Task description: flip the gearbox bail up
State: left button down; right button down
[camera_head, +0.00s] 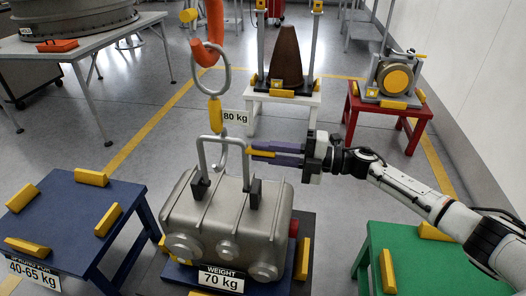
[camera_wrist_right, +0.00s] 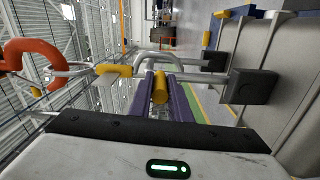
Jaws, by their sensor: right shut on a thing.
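The grey gearbox (camera_head: 222,220) stands on a low stand with a "WEIGHT 70 kg" label on its front. Its bail (camera_head: 222,139), a grey U-shaped bar, stands up above the top between two black blocks (camera_head: 254,193). The bail also shows in the right wrist view (camera_wrist_right: 190,71). My left gripper is not in view.
An orange hook (camera_head: 206,54), a ring (camera_head: 227,80) and a yellow link (camera_head: 214,111) hang above the gearbox. A blue table (camera_head: 65,215) stands left and a green table (camera_head: 405,250) right. A white stand (camera_head: 290,120) and a red stand (camera_head: 391,112) are behind.

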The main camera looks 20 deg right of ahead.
jog(key=c, duration=1.7)
grip_release()
jog(key=shift+w+d+r, duration=0.1)
jog(key=shift+w+d, duration=0.05)
jog(key=shift+c, duration=0.2)
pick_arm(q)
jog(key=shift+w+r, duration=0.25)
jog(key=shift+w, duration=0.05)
pick_arm(e)
jog(key=shift+o, duration=0.5)
jog(key=shift+s+d, duration=0.25)
pick_arm(q)
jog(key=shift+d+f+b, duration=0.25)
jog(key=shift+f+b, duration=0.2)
jog(key=shift+b, duration=0.2)
pick_arm(e)
jog(key=v, duration=0.9)
jog(key=shift+s+d, duration=0.2)
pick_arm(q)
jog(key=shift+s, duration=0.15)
